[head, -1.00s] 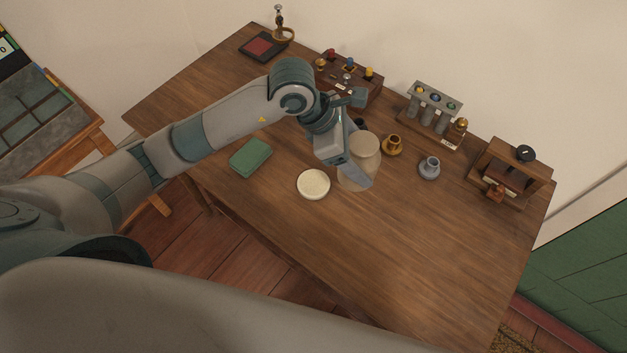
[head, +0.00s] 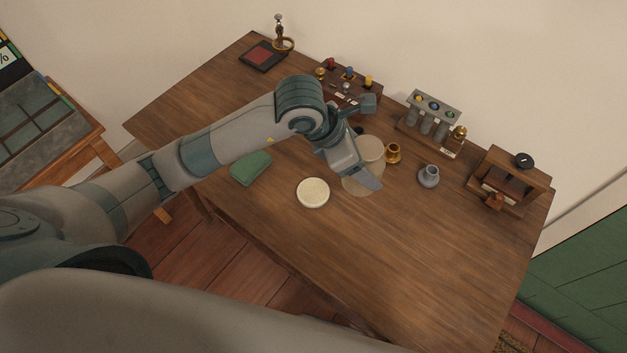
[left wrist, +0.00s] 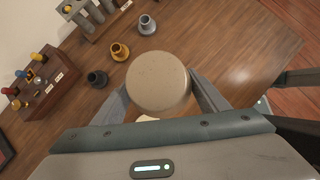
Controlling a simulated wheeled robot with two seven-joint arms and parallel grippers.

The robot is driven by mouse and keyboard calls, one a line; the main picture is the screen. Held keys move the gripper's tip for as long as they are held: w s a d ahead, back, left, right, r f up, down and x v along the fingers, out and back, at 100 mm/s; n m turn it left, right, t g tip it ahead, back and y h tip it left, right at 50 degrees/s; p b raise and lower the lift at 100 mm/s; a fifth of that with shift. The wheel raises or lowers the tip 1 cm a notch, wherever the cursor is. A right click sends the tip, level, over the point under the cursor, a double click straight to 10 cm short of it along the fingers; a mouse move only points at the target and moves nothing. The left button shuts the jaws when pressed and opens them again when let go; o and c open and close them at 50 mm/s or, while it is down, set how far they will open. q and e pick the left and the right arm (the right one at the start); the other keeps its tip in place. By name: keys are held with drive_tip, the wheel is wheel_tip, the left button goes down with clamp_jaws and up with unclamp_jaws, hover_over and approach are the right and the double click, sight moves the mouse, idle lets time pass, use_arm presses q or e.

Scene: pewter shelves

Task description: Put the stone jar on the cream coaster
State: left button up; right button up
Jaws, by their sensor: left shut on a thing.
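The stone jar (head: 371,149) is a tan, round-topped jar on the right side of the cream coaster in the head view. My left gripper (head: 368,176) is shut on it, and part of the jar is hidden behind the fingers. The left wrist view shows the jar's round top (left wrist: 158,82) between the two fingers. I cannot tell whether its base touches the table. The cream coaster (head: 313,192) is a pale disc, bare, lying flat on the table apart from the jar. My right gripper is not seen.
Close behind the jar stand a brass cup (head: 392,153), a grey cup (head: 429,176) and a dark cup (left wrist: 97,78). A green book-like block (head: 250,167) lies left of the coaster. Racks line the back edge. The table's front right (head: 430,260) is clear.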

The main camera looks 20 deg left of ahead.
use_arm(q)
drive_tip(key=a+f+p, duration=0.4)
drive_tip(key=a+f, duration=0.2)
drive_tip(key=a, duration=0.5)
drive_tip(key=shift+w+f, duration=0.25)
wheel_tip(320, 180, down, 3)
drive_tip(key=shift+a+f+p, duration=0.1)
drive_tip(key=shift+p, duration=0.85)
drive_tip(key=shift+f, duration=0.4)
